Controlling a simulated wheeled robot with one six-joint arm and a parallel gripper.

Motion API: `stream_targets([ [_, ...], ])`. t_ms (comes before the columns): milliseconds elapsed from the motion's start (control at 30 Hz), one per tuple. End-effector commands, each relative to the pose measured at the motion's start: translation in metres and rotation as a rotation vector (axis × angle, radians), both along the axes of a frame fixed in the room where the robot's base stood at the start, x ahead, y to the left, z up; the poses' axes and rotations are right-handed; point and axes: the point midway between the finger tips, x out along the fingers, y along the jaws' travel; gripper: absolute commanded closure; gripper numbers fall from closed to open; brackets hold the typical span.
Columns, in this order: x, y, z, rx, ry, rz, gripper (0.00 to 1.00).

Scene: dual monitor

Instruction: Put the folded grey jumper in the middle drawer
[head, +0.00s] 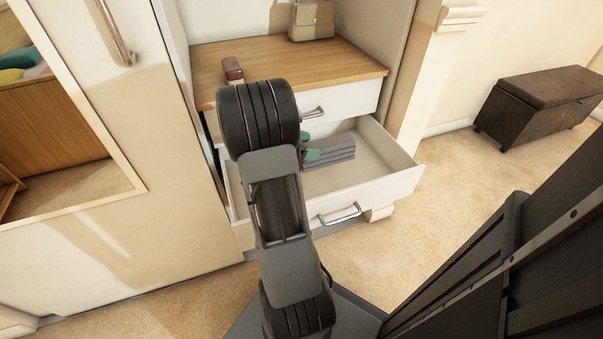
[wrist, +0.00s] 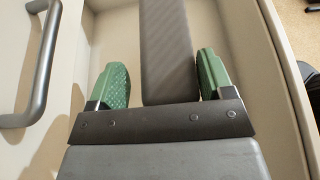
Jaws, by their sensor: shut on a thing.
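The folded grey jumper (head: 335,150) is a flat, layered stack inside the open drawer (head: 400,160), below a closed drawer. My gripper (head: 310,147) has green fingertips and is shut on the jumper's left end in the head view. In the wrist view, the jumper (wrist: 168,45) runs between the two fingers of my gripper (wrist: 163,78), within the drawer's pale walls. My arm hides the left part of the drawer. I cannot tell whether the jumper rests on the drawer's bottom.
The closed drawer (head: 345,98) has a metal handle. A beige bag (head: 312,20) and a small dark red item (head: 232,69) stand on the wooden top (head: 330,62). A mirrored wardrobe door (head: 60,120) is at left. A brown bench (head: 535,100) stands at right; carpet is clear before it.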

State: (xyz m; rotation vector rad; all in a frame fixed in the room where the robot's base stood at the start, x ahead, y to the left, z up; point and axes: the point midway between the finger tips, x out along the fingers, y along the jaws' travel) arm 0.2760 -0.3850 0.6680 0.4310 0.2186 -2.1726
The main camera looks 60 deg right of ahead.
Motion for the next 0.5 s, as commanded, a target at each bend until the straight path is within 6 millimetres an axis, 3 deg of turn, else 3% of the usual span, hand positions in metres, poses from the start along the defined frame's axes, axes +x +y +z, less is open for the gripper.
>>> stream_targets([
  [267,0.001,0.000,-0.043,0.000,0.003,0.002,0.64],
  [500,0.000,0.000,-0.061,0.000,0.001,0.001,0.64],
])
